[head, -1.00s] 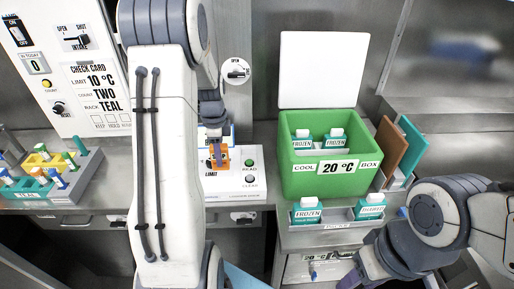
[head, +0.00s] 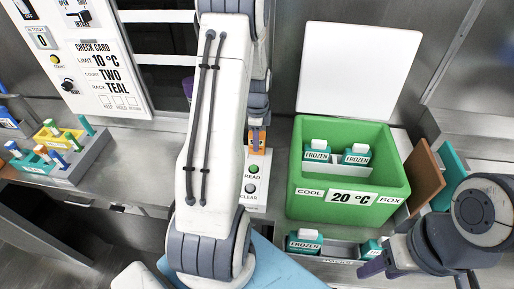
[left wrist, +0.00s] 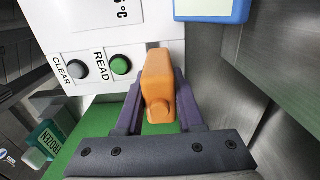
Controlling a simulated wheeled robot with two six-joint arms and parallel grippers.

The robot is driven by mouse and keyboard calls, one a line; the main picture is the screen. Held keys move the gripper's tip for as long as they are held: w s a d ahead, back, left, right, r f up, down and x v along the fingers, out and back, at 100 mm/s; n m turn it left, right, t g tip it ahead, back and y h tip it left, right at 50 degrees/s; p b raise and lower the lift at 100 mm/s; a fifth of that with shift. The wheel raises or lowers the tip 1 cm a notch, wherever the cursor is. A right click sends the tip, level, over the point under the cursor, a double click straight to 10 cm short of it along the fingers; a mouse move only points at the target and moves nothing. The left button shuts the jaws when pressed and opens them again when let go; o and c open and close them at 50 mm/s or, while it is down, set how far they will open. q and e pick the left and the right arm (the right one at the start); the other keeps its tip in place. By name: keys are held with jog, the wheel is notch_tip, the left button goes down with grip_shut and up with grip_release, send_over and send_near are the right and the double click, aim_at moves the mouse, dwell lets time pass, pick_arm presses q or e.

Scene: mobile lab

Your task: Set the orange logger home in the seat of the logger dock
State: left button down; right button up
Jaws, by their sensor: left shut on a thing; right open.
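The orange logger (left wrist: 158,80) is between the two purple fingers of my left gripper (left wrist: 158,108), which is shut on it. In the head view the logger (head: 258,150) is mostly hidden by my left gripper (head: 257,138). The logger dock (head: 252,206) is a white box with a green READ button and a grey CLEAR button; its panel (left wrist: 128,42) also shows in the left wrist view. The logger's far end overlaps the dock's face there. The seat is hidden, and I cannot tell whether they touch. My right gripper (head: 374,267) is open, partly visible at lower right.
A green cool box (head: 300,205) with frozen packs and a raised white lid stands right of the dock. A tray (head: 340,251) with packs sits before it. A rack (head: 70,176) of coloured vials is at left. Bare counter (head: 135,160) lies between rack and dock.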

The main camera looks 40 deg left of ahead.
pick_arm(q)
jog(key=shift+s+f, duration=0.2)
jog(key=shift+f, duration=1.9)
jog(key=c, duration=0.5)
grip_release()
jog(key=shift+w+r, duration=0.1)
jog(key=shift+r, duration=0.05)
